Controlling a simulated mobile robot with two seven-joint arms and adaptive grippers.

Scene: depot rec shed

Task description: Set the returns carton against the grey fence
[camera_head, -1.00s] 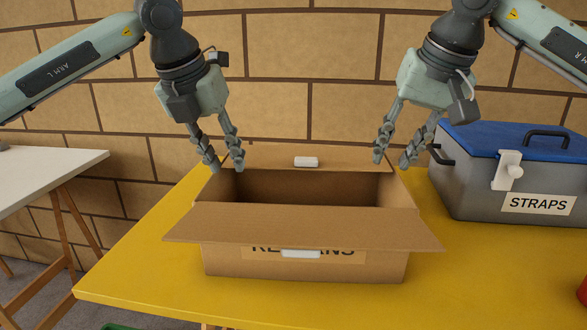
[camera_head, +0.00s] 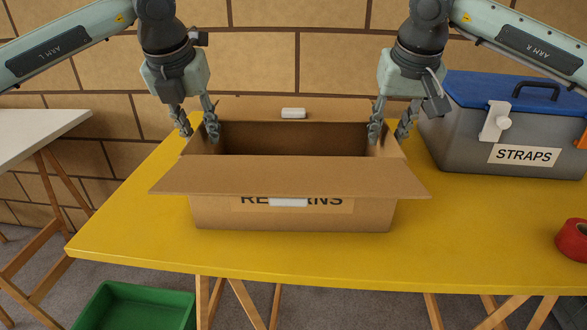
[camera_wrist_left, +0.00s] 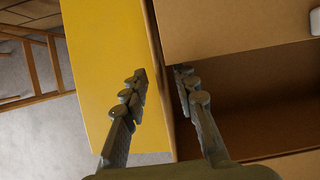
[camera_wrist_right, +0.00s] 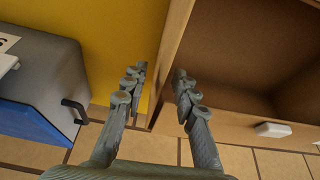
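The returns carton (camera_head: 370,216) is an open brown cardboard box on the yellow table (camera_head: 480,240). Its front flap is folded outward over a partly hidden RETURNS label. My left gripper (camera_head: 199,138) is open at the carton's left side wall. In the left wrist view its fingers (camera_wrist_left: 160,76) are apart, one outside the wall and one inside. My right gripper (camera_head: 389,140) is open at the right side wall. In the right wrist view its fingers (camera_wrist_right: 158,76) also straddle the wall. Neither gripper is visibly closed on cardboard. I cannot make out a grey fence.
A grey STRAPS box (camera_head: 460,145) with a blue lid stands right of the carton, near my right gripper. A red roll (camera_head: 575,241) sits at the table's right. A green crate (camera_head: 140,306) is on the floor.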

